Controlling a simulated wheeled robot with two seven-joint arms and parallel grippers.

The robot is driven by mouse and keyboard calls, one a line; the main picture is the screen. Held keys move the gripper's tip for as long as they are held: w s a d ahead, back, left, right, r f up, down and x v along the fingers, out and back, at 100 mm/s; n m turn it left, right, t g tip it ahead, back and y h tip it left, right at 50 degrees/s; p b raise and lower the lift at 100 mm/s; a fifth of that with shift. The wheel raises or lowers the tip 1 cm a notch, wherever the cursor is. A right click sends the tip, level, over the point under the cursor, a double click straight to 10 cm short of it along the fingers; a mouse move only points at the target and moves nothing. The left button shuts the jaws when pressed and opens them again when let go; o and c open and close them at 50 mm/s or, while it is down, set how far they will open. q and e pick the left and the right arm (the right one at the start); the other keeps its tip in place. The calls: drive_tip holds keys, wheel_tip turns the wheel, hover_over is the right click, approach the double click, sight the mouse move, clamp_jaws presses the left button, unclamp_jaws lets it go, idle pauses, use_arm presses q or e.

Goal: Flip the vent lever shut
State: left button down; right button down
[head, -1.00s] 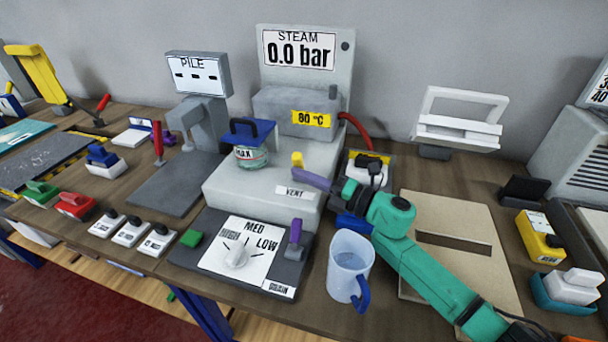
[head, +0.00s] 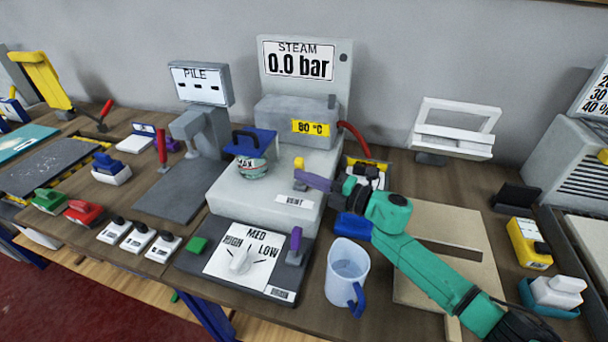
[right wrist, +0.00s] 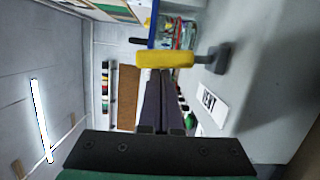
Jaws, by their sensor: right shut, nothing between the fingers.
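The vent lever (head: 299,163) has a yellow grip and a grey stem, and stands up on the pale steam unit (head: 265,190) behind the VENT label (head: 293,200). My right gripper (head: 300,177) has purple fingers, closed together and empty, right in front of the lever. In the right wrist view the closed fingertips (right wrist: 161,75) end at the yellow grip of the lever (right wrist: 168,60), which lies across them. Whether they touch it I cannot tell. The VENT label also shows there (right wrist: 208,104). My left gripper is not in view.
A clear mug (head: 346,275) with a blue handle stands close below my right forearm. A purple drain lever (head: 295,245) and a dial panel (head: 235,255) are in front of the unit. A red hose (head: 355,138) is behind my gripper. A slotted board (head: 470,240) lies under the arm.

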drive_tip(key=shift+w+d+r+m+p, duration=0.25)
drive_tip(key=shift+w+r+m+p, duration=0.45)
drive_tip(key=shift+m+p, duration=0.5)
drive_tip(key=shift+w+d+f+m+h, duration=0.1)
drive_tip(key=shift+w+f+m+h, duration=0.05)
drive_tip(key=shift+w+m+h, duration=0.3)
drive_tip(key=shift+w+d+f+g, duration=0.15)
drive_tip(key=shift+w+g, duration=0.25)
drive_tip(key=shift+w, duration=0.05)
